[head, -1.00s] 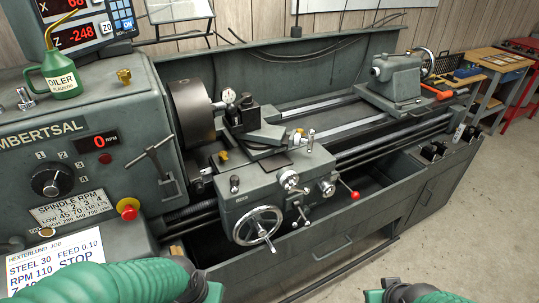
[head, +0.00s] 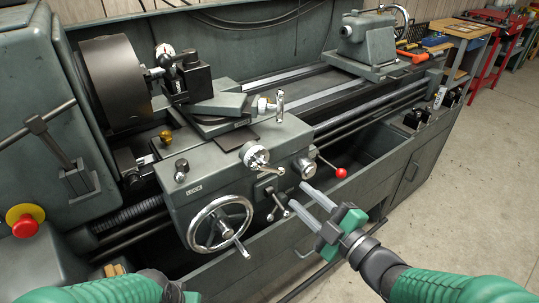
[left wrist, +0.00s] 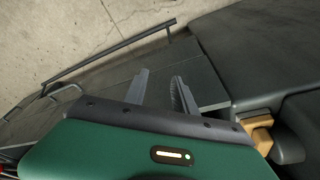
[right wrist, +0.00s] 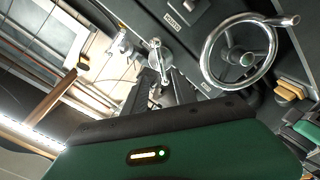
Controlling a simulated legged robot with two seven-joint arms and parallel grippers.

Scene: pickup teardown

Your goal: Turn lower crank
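The lathe carriage (head: 190,198) stands mid-picture in the head view. A silver crank (head: 254,156) sits on its upper front, below and left of another silver crank (head: 279,101) on the slide; I take the first as the lower crank. In the right wrist view the lower crank (right wrist: 160,57) is just beyond my fingertips, its handle pointing toward them. My right gripper (head: 299,196) is open and empty, below and right of that crank, apart from it in the head view. My left gripper (left wrist: 160,76) is open and empty in its wrist view; in the head view it is mostly cut off.
A large handwheel (head: 220,224) is left of my right gripper. A red-knobbed lever (head: 340,172) is close on its right, and a small lever (head: 276,206) just left. The chuck (head: 115,80) and red stop button (head: 25,226) are at left.

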